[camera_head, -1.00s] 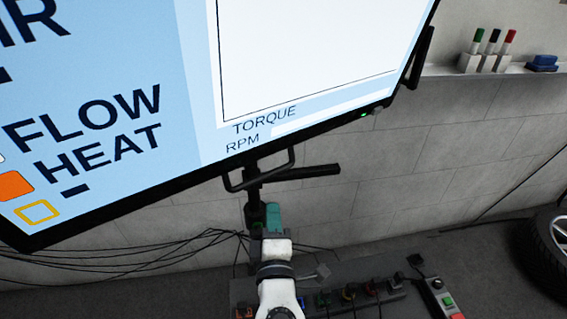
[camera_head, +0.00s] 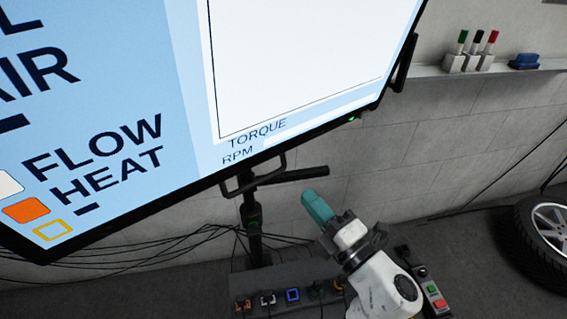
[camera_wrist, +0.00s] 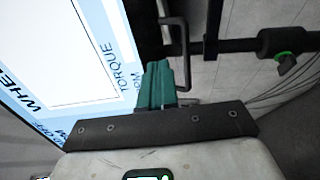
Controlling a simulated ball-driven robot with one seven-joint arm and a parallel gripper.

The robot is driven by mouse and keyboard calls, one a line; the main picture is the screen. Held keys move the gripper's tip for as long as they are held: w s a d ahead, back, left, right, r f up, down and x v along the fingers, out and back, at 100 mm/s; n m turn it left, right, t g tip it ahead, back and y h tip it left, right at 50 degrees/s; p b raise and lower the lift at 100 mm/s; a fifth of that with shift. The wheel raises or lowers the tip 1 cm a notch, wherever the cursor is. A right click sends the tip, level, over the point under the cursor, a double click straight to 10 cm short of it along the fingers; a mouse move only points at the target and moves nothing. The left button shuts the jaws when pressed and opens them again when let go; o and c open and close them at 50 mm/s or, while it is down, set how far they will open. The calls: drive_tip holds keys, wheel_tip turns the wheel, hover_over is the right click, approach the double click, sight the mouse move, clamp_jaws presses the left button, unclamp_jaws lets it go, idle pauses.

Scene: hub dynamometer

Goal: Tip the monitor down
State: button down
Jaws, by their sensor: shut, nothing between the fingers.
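The monitor (camera_head: 290,60) is a large screen with a black bezel, filling the upper left of the head view and tilted in the picture. It also shows at the left of the wrist view (camera_wrist: 75,50). A black bar handle (camera_head: 262,180) hangs under its lower edge, and shows in the wrist view (camera_wrist: 187,55). A black stand post (camera_head: 252,222) stands below it. My gripper (camera_head: 308,200) has teal fingers, shut and empty, below and right of the handle. In the wrist view its fingers (camera_wrist: 155,75) point toward the handle; I cannot tell whether they touch.
A wall shelf (camera_head: 450,72) at the upper right holds markers and a blue eraser (camera_head: 524,61). A tyred wheel (camera_head: 548,235) stands at the right. A dark panel with plugs (camera_head: 275,285) and a button box (camera_head: 433,290) sit low. Loose cables run behind the post.

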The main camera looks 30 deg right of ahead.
sight(276, 172)
drive_tip(key=p+x, duration=0.1)
drive_tip(key=x, duration=0.9)
drive_tip(key=shift+r+p, duration=0.1)
drive_tip(key=shift+p, duration=0.3)
drive_tip(key=shift+w+f+b, duration=0.3)
drive_tip(key=shift+w+b, duration=0.15)
drive_tip(key=shift+b, duration=0.65)
drive_tip(key=w+t+b, duration=0.1)
drive_tip(key=b, duration=0.2)
drive_tip(key=shift+w+a, duration=0.1)
drive_tip(key=shift+w, duration=0.2)
drive_tip(key=shift+w+r, duration=0.15)
drive_tip(key=shift+r, duration=0.35)
drive_tip(key=shift+f, duration=0.15)
